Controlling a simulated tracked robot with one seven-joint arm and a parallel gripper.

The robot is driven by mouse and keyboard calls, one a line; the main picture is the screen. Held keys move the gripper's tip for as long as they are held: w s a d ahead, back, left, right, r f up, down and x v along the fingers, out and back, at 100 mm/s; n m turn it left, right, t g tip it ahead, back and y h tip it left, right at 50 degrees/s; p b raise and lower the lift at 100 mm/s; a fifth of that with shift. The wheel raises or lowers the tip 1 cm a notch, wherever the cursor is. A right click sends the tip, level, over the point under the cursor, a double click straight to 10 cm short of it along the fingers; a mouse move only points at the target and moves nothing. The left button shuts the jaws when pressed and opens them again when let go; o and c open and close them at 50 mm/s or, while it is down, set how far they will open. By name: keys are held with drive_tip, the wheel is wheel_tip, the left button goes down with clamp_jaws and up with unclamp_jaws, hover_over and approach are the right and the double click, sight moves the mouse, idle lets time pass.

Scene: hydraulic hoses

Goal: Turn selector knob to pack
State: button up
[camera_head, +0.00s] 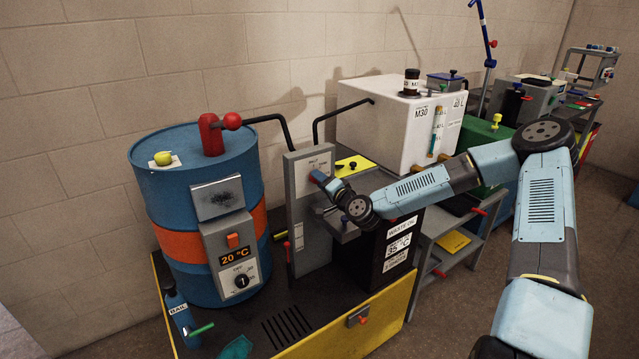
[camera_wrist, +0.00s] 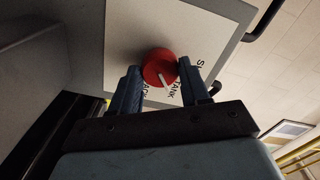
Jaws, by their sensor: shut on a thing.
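The selector knob (camera_wrist: 160,67) is red and round with a white pointer line, mounted on a light label plate (camera_wrist: 200,25). The pointer faces the lower edge of the wrist picture, slightly right, near the word TANK. A word ending in "ACK" lies to its left, partly hidden by a finger. My gripper (camera_wrist: 161,80) is shut on the knob, one blue finger on each side. In the head view my gripper (camera_head: 322,182) reaches the upper part of the grey upright panel (camera_head: 303,225) and hides the knob there.
A blue drum (camera_head: 165,210) with an orange band stands left of the panel. A black waste oil bin (camera_head: 385,250) stands close on the right. A white tank (camera_head: 380,120) is behind. Dark hoses (camera_head: 290,135) run above the panel. Open floor (camera_head: 440,320) lies at the front right.

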drive_tip(key=shift+d+f+m, duration=0.1)
drive_tip(key=shift+f+m, duration=0.05)
drive_tip(key=shift+m, duration=2.35)
drive_tip(key=shift+d+f+m, duration=0.1)
drive_tip(key=shift+f+m, duration=0.05)
drive_tip(key=shift+m, duration=2.35)
drive_tip(key=shift+a, duration=0.1)
drive_tip(key=o, duration=0.8)
drive_tip(key=shift+o, duration=1.3)
drive_tip(key=shift+r, duration=0.15)
drive_tip(key=v, duration=1.3)
drive_tip(key=shift+s+d, duration=0.25)
drive_tip(key=shift+s, duration=0.05)
